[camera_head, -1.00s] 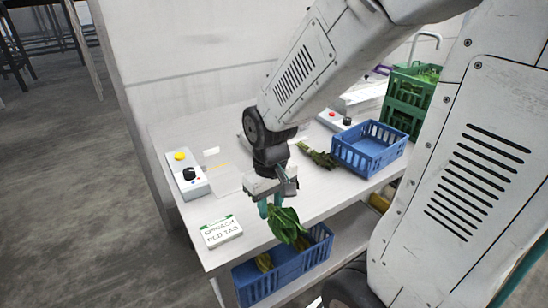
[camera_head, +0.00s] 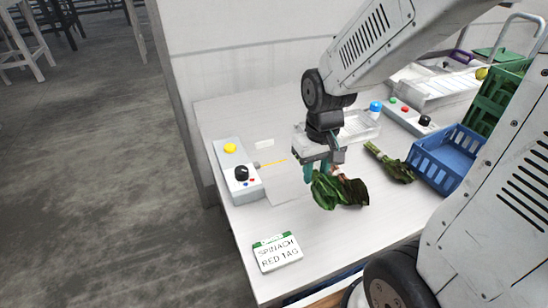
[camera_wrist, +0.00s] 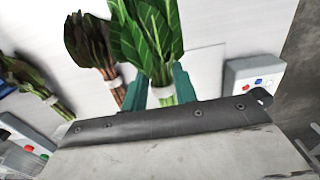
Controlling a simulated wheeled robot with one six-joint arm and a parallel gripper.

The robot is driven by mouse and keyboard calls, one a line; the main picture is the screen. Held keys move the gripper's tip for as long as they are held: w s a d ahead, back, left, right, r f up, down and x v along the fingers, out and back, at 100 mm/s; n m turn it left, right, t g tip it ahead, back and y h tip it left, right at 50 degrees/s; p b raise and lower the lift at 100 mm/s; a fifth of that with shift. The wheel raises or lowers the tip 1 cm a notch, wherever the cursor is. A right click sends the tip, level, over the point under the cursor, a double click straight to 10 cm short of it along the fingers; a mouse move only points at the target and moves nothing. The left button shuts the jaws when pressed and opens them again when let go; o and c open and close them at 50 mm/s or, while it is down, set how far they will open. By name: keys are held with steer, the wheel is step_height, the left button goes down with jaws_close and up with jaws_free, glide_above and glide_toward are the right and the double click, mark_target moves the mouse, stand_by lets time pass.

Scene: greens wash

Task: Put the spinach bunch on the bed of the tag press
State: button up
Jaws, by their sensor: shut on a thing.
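My gripper (camera_head: 321,172) is shut on the banded stems of a green leafy bunch, the spinach bunch (camera_head: 325,190), and holds it above the white table. In the wrist view the spinach bunch (camera_wrist: 147,45) shows its white band between the teal fingers (camera_wrist: 160,92). What I take for the tag press is a white control box (camera_head: 238,172) with a yellow button and a black knob, beside a pale flat bed (camera_head: 283,186). The bunch hangs just right of this bed in the head view. The box shows at the right in the wrist view (camera_wrist: 254,72).
A dark reddish bunch (camera_head: 355,191) is right beside the held one. Another bunch (camera_head: 388,162) lies farther right, by a blue crate (camera_head: 447,158). A sign reading "SPINACH RED TAG" (camera_head: 277,253) lies at the front. Another control panel (camera_head: 408,114) stands at the back right.

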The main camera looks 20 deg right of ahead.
glide_above(276, 166)
steer(key=shift+f, duration=2.4)
steer(key=shift+f, duration=0.2)
steer(key=o, duration=1.1)
steer(key=shift+r, duration=0.15)
step_height(276, 166, up, 12)
steer(key=shift+t, duration=0.6)
steer(key=s+d+r, duration=0.1)
steer(key=s+r, duration=0.1)
steer(key=s, duration=0.6)
steer(key=s+d+r, duration=0.1)
steer(key=s+r, duration=0.2)
steer(key=s, duration=0.6)
steer(key=s+d+r, duration=0.1)
steer(key=s+r, duration=0.1)
steer(key=s, duration=0.7)
steer(key=shift+r, duration=0.3)
